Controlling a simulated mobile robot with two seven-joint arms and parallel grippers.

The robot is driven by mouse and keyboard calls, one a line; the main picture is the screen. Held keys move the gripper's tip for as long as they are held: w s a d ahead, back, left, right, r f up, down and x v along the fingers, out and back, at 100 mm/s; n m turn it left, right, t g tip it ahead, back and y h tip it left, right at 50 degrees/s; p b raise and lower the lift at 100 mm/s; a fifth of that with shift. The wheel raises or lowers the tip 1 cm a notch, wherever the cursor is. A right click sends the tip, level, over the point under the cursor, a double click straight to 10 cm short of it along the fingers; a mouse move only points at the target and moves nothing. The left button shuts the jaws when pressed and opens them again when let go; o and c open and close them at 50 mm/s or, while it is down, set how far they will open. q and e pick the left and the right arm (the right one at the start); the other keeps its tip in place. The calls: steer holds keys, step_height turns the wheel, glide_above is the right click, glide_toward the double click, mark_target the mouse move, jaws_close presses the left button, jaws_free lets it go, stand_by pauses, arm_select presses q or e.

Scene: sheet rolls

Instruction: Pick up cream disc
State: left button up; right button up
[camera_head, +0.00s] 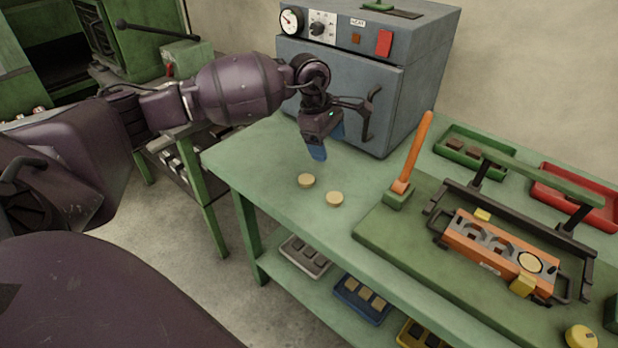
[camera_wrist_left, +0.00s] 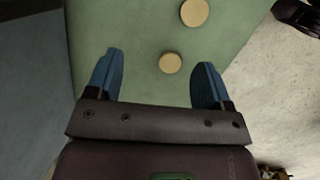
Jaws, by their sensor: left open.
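Two cream discs lie flat on the green table (camera_head: 255,160). One cream disc (camera_head: 306,181) is nearer the table's left edge, and the other cream disc (camera_head: 334,199) is a little to its right and nearer the front. My left gripper (camera_head: 326,150) is above the table, behind the discs, with blue fingertips pointing down. In the left wrist view the left gripper (camera_wrist_left: 158,80) is open and empty. One disc (camera_wrist_left: 170,63) shows just beyond and between its fingertips, and the other disc (camera_wrist_left: 194,12) lies farther off. My right gripper is not in view.
A grey-blue oven (camera_head: 345,90) stands behind my left gripper. An orange fixture (camera_head: 488,250) with a round cream piece in it sits on a green board at right, beside an upright orange handle (camera_head: 414,150). Green (camera_head: 470,165) and red (camera_head: 570,205) trays stand behind. Table around the discs is clear.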

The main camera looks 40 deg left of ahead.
arm_select(q)
steer(key=s+a+m+g+y, duration=0.2)
steer(key=a+y, duration=0.1)
steer(key=a, duration=0.1)
glide_above(306, 178)
steer(key=shift+m, duration=0.3)
steer(key=f, duration=0.3)
steer(key=d+f, duration=0.1)
steer(key=f, duration=0.1)
steer(key=shift+s+f+b, duration=0.1)
steer(key=shift+f+b, duration=0.2)
steer(key=shift+f, duration=0.05)
steer(key=shift+a+f, duration=0.1)
steer(key=shift+f, duration=0.6)
steer(key=f, duration=0.4)
steer(key=shift+a+f+b, duration=0.25)
steer(key=shift+a+b, duration=0.1)
steer(key=shift+r, duration=0.1)
